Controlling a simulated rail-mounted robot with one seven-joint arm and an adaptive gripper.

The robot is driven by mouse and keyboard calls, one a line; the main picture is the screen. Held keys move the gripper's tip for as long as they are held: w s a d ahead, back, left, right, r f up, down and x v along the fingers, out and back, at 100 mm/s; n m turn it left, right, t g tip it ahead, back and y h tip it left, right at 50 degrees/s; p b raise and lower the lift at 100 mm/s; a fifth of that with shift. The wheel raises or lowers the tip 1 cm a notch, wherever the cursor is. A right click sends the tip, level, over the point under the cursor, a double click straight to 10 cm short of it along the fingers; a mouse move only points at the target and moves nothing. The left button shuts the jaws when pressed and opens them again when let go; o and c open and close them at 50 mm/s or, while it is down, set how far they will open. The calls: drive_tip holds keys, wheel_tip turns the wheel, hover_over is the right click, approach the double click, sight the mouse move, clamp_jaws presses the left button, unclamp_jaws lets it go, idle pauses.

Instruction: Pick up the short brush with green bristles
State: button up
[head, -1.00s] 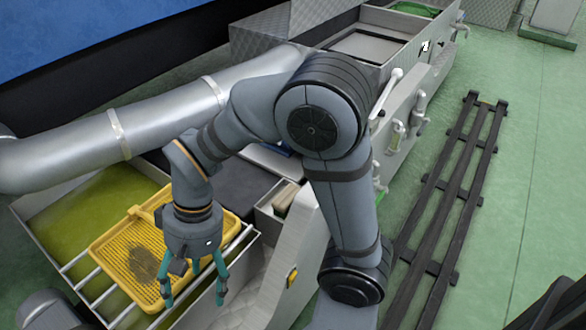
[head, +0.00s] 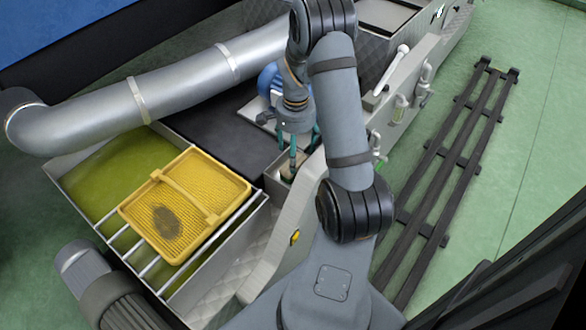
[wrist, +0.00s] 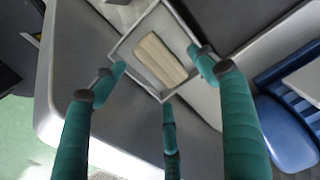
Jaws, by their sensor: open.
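My gripper (head: 297,158) has three teal fingers, spread open and empty. It points down over a small grey open box (head: 272,188) beside the machine's sloped side panel. In the wrist view the box (wrist: 130,36) lies between and beyond my fingertips (wrist: 160,75). Inside it is a pale wooden block-like piece (wrist: 160,60), which looks like a brush back, lying flat. No green bristles show, so I cannot tell whether it is the short brush. My fingers look apart from it. In the head view my fingers partly hide the box's inside.
A yellow perforated tray (head: 215,190) rests on bars over a vat of greenish liquid (head: 100,183). A large silver pipe (head: 185,82) crosses behind. A blue object (wrist: 285,130) lies beside the box on the right in the wrist view. A black slatted rack (head: 460,150) is on the floor.

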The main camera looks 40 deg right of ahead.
drive_tip(key=f, duration=0.2)
drive_tip(key=f+b, duration=0.1)
drive_tip(key=f, duration=0.1)
drive_tip(key=f+b, duration=0.1)
drive_tip(key=shift+s+f, duration=0.3)
drive_tip(key=shift+f, duration=0.1)
drive_tip(key=shift+r, duration=0.1)
drive_tip(key=shift+c, duration=1.2)
drive_tip(key=c, duration=1.1)
wheel_tip(320, 180, up, 10)
drive_tip(key=p, duration=0.3)
drive_tip(key=shift+p, duration=0.3)
